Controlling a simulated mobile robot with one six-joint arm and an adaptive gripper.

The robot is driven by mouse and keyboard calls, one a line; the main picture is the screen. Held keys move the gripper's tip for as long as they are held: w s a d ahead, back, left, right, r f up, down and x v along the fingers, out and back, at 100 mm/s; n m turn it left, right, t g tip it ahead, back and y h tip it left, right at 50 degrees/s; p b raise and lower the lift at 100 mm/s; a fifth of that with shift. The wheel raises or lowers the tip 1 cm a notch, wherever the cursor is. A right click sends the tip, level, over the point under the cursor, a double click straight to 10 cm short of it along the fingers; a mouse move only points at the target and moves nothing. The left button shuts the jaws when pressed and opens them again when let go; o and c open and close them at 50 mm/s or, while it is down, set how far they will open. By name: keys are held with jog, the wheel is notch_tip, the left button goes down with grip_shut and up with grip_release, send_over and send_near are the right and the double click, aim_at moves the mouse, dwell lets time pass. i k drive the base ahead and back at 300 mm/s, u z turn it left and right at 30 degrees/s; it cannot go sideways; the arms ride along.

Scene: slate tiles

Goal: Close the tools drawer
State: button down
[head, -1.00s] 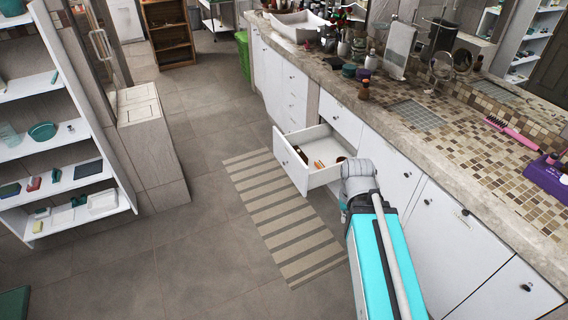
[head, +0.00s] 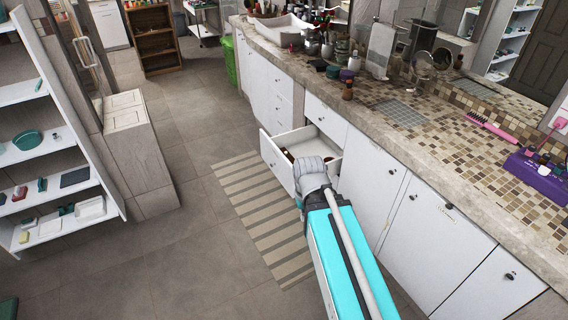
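One white drawer (head: 276,160) is pulled out from the cabinet under the counter, with a few small brown items inside. A shut drawer (head: 325,118) sits just above it. No label shows which is the tools drawer. My arm reaches forward from the bottom of the picture, and its grey wrist is at the near right corner of the open drawer, hiding part of it. My gripper is hidden behind the wrist, so I cannot tell its state or whether it touches the drawer.
A striped mat (head: 262,210) lies on the tiled floor below the drawer. The counter (head: 440,170) carries bottles, a sink and a pink brush. White shelves (head: 50,150) stand at the left. The floor between is clear.

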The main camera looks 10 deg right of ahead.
aim_at(309, 140)
jog(key=u, duration=0.1)
jog(key=i, duration=1)
jog(key=z, duration=0.05)
